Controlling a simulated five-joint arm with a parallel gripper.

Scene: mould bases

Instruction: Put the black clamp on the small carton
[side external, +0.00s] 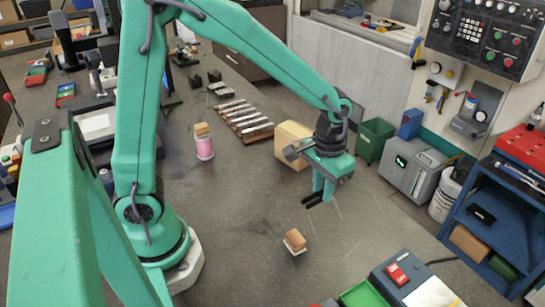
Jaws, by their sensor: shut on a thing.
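My gripper (320,198) points down over the middle right of the bench, above the surface. Its green fingers are shut on the black clamp (313,200), a small dark piece at the fingertips; its outline is hard to tell from the finger ends. A plain tan box, which looks like the small carton (290,150), stands on the bench behind and left of my gripper. My wrist partly hides its right side. The clamp is apart from the carton.
A small brown block with a whitish lower part (294,241) lies in front of my gripper. A pink jar (204,148) and a rack of metal bars (240,118) stand farther back left. A green bin (374,140) is behind right.

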